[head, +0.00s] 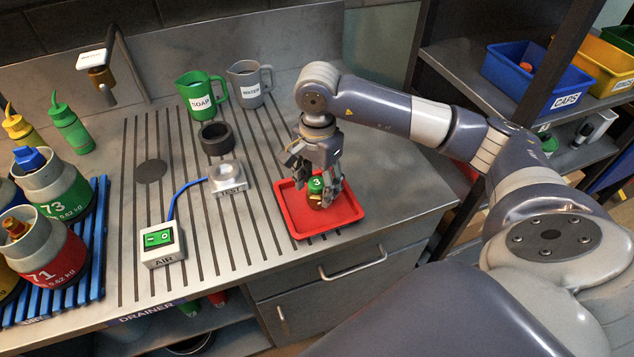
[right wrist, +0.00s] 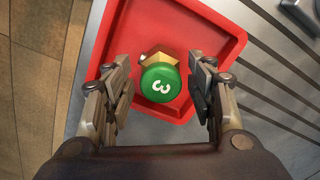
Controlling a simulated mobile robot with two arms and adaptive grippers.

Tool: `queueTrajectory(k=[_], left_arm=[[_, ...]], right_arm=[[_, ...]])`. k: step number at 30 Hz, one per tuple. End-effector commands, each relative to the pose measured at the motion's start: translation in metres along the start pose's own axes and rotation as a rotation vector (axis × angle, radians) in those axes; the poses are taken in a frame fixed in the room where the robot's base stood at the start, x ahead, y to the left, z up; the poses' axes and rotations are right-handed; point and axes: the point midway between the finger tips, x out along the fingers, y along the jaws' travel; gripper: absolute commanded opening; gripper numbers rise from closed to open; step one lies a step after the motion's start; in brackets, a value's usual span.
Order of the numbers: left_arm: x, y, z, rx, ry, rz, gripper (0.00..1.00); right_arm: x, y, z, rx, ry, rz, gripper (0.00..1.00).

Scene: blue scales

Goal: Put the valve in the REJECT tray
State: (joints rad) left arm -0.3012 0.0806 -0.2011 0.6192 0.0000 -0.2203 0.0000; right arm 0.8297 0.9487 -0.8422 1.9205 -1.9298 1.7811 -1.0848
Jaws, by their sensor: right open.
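The valve (head: 316,186) has a green cap marked 3 and a brass-coloured body. It is over the red tray (head: 294,222) and appears to rest in it. The valve also shows in the right wrist view (right wrist: 160,82), inside the red rim of the tray (right wrist: 236,36). No REJECT label is visible on the tray. My right gripper (head: 316,182) is open, with its fingers on either side of the valve; in the right wrist view (right wrist: 160,98) gaps show between the fingers and the cap. My left gripper is not in view.
A TEST stand (head: 229,178) and an AIR switch box (head: 162,245) stand left of the tray. SOAP (head: 203,97) and WATER (head: 248,84) jugs stand behind. Bare counter lies right of the tray.

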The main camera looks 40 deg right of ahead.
Motion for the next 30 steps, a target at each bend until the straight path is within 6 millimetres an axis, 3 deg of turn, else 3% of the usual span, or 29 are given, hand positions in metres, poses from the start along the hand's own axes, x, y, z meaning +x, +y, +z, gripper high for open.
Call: queueTrajectory(k=[9, 15, 21, 30], left_arm=[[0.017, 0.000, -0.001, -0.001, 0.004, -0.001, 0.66], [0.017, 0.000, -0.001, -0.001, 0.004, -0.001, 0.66], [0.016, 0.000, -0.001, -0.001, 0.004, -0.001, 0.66], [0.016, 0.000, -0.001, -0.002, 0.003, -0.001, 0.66]], right_arm=[[-0.068, -0.002, 0.000, 0.000, 0.002, -0.011, 0.51], [-0.105, -0.001, -0.001, 0.000, 0.002, -0.006, 0.51], [-0.117, -0.001, 0.000, 0.001, 0.001, -0.003, 0.51], [-0.118, 0.000, 0.000, 0.001, 0.000, -0.003, 0.51]])
